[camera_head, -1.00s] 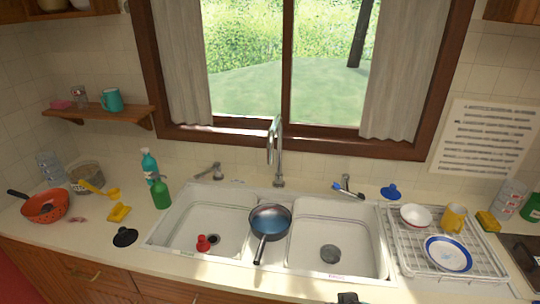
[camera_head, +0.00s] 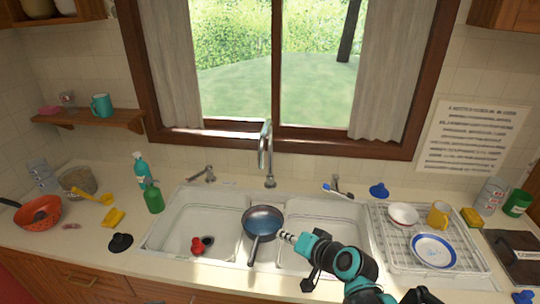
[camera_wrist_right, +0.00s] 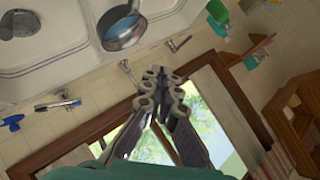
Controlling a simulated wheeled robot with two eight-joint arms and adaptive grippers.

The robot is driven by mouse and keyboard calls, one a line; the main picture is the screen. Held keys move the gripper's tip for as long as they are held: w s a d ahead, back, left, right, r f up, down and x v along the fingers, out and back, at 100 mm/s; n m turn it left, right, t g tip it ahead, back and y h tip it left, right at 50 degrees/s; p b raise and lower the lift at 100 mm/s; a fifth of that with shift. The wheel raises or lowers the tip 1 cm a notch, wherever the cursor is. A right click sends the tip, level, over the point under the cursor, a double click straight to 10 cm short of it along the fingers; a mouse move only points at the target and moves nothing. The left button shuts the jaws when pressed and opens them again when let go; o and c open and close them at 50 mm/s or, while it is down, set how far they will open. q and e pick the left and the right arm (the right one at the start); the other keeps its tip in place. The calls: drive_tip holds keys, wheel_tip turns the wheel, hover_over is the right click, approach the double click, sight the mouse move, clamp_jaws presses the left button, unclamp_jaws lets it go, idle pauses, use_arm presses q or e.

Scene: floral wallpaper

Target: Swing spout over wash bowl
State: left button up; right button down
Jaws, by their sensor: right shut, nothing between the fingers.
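The chrome spout (camera_head: 265,148) rises behind the middle of the double sink, its arched end toward me. Left bowl (camera_head: 178,222) and right bowl (camera_head: 325,225) lie either side of a divider; I cannot tell which is the wash bowl. A blue-grey pan (camera_head: 262,221) sits across the divider, below the spout. My right gripper (camera_head: 284,236) is shut and empty, right of the pan and over the right bowl's left side. In the right wrist view its fingertips (camera_wrist_right: 163,80) appear close to the faucet (camera_wrist_right: 128,72), with no contact discernible. My left gripper is out of view.
A red plunger head (camera_head: 197,245) lies in the left bowl. Taps (camera_head: 205,174) (camera_head: 337,185) flank the spout. A dish rack (camera_head: 390,250) stands right, with a plate, bowl and mug. Bottles (camera_head: 141,168) stand left.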

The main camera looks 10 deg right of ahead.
drive_tip(key=w+d+r+m+t+p, duration=0.25)
drive_tip(key=w+r+m, duration=0.2)
drive_tip(key=w, duration=0.25)
drive_tip(key=w+d+r+m+t+p, duration=0.1)
drive_tip(key=w+d+r+m+t, duration=0.3)
drive_tip(key=w, duration=0.3)
drive_tip(key=w+a+f, duration=0.1)
drive_tip(key=w+a, duration=0.6)
drive_tip(key=w, duration=0.4)
drive_tip(key=shift+a+f+m+b, duration=0.2)
drive_tip(key=shift+f+m+b, duration=0.05)
drive_tip(key=shift+m+b, duration=0.2)
drive_tip(key=shift+a, duration=0.15)
